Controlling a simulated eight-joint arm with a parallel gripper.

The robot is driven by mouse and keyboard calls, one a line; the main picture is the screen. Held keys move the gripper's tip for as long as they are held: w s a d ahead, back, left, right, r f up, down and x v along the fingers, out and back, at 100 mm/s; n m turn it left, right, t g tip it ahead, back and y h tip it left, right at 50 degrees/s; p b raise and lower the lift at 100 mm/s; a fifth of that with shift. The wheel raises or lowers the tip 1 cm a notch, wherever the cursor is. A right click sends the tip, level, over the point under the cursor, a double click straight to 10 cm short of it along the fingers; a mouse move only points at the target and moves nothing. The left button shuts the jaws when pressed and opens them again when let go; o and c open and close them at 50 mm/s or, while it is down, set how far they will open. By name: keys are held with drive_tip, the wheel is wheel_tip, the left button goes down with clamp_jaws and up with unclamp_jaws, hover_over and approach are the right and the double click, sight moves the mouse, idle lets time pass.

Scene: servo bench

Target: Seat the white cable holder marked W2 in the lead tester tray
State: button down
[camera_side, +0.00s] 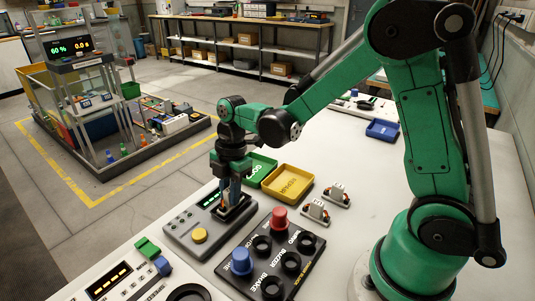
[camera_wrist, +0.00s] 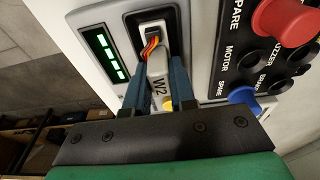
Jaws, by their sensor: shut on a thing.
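The white cable holder marked W2 (camera_wrist: 158,88) sits between the two fingers of my gripper (camera_wrist: 157,74) in the wrist view, with orange and dark wires at its far end. My gripper is shut on it. The wired end is over or in the dark-rimmed lead tester tray (camera_wrist: 133,22); I cannot tell whether it is fully down. In the side view my gripper (camera_side: 234,197) points down at the tray on the grey tester (camera_side: 183,236), and its fingers hide most of the holder. The tester's display (camera_wrist: 103,53) shows several lit green bars.
Two other white holders (camera_side: 315,211) (camera_side: 337,194) stand on the bench at right. A yellow tray (camera_side: 288,196) and a green tray (camera_side: 263,164) lie behind. A black switch panel (camera_side: 310,245) with red and blue knobs is close beside the tester. A yellow button (camera_side: 199,235) is on the tester.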

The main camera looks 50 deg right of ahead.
drive_tip(key=shift+f, duration=0.15)
drive_tip(key=c, duration=0.7)
unclamp_jaws()
drive_tip(key=shift+o, duration=0.2)
drive_tip(key=shift+d+r, duration=0.2)
drive_tip(key=shift+r, duration=1.05)
drive_tip(key=shift+d+r, duration=0.2)
drive_tip(key=shift+r, duration=1.05)
drive_tip(key=shift+r, duration=0.1)
drive_tip(key=shift+r, duration=1.9)
